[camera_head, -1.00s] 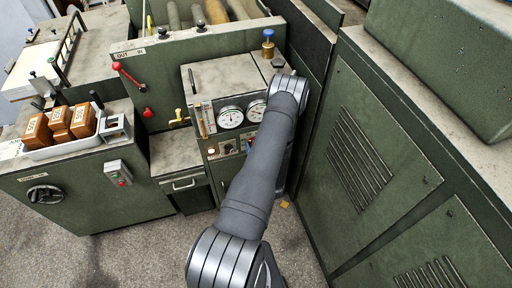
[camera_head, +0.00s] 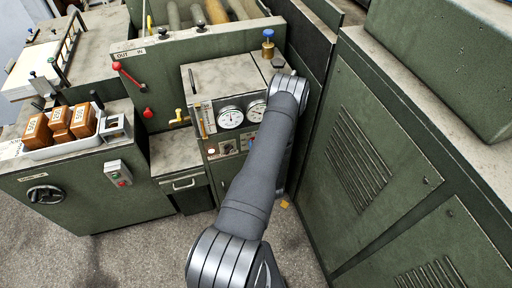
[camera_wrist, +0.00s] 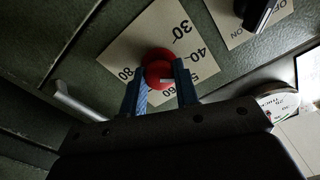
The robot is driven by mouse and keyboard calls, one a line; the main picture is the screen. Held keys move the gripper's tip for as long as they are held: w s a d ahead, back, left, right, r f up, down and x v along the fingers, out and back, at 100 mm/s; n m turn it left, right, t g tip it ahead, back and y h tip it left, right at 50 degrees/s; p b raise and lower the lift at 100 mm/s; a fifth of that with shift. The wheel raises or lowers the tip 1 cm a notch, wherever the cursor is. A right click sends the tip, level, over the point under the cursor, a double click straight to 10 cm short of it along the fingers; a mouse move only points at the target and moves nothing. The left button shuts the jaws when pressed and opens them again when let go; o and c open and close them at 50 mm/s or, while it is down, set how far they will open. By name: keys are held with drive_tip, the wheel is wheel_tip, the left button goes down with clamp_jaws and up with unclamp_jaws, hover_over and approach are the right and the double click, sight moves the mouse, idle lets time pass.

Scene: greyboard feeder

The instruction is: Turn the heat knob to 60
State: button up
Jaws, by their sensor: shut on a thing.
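The red heat knob (camera_wrist: 157,62) sits on a pale dial plate (camera_wrist: 147,36) in the wrist view. The numbers 30, 40, 50, 60 and 80 show around it. My gripper (camera_wrist: 160,82) is shut on the knob, with one blue-grey finger on each side. A white mark on the knob shows at its lower right, near the 50 and 60 figures; I cannot tell exactly which value it points to. In the head view my arm reaches to the green control cabinet (camera_head: 208,165), and my gripper is hidden behind the arm.
Two round gauges (camera_head: 231,117) sit on the cabinet front. A black switch handle on another pale plate (camera_wrist: 250,24) is close by in the wrist view. A large green louvred cabinet (camera_head: 375,170) stands just right of my arm. A metal drawer handle (camera_head: 184,184) sticks out at left.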

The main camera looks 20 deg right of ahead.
drive_tip(key=shift+m, duration=7.4)
drive_tip(key=o, duration=1)
drive_tip(key=s, duration=1.7)
drive_tip(key=shift+s, duration=0.25)
drive_tip(key=shift+w, duration=0.1)
